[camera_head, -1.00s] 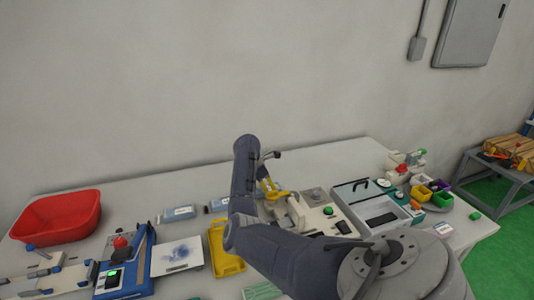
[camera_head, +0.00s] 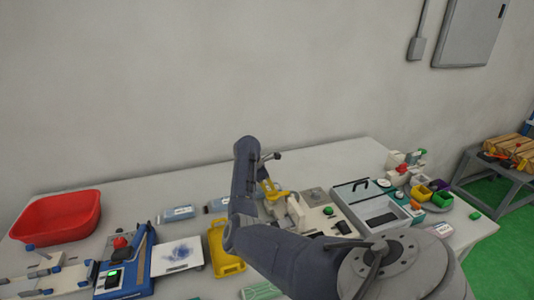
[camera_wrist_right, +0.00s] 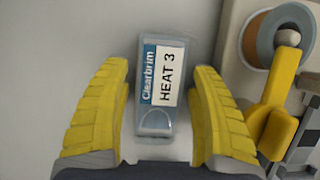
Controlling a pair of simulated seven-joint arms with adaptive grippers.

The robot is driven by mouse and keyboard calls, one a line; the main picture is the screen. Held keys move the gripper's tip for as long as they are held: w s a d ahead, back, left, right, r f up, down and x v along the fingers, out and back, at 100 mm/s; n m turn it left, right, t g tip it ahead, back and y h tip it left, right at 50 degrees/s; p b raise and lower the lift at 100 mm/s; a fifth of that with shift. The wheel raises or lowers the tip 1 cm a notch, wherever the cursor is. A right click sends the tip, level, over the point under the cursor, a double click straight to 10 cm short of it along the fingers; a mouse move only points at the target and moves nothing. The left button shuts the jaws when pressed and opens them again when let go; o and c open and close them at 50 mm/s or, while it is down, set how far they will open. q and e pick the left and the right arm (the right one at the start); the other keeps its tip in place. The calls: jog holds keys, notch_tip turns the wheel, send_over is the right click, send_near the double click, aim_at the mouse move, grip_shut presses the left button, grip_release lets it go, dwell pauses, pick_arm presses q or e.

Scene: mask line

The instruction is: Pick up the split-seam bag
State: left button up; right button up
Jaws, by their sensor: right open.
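A clear pouch-like bag (camera_wrist_right: 162,85) with a blue and white label reading "Clearbrim HEAT 3" lies flat in the right wrist view. My right gripper (camera_wrist_right: 161,70) has its two yellow fingers spread on either side of it, with gaps between. In the head view a small labelled bag (camera_head: 218,205) lies partly behind my right arm, and another (camera_head: 178,213) lies to its left. I cannot make out a split seam on any of them. My arm hides much of my right gripper in the head view. My left gripper is not in view.
A yellow lever (camera_wrist_right: 272,105) and a tape roll (camera_wrist_right: 278,38) stand close to the right of the bag. A red bin (camera_head: 57,216), a yellow tray (camera_head: 224,248), a white pad (camera_head: 177,257) and several devices crowd the table.

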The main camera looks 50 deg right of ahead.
jog(key=shift+c, duration=0.3)
jog(key=c, duration=0.7)
jog(key=shift+c, duration=0.2)
jog(key=shift+r, duration=0.15)
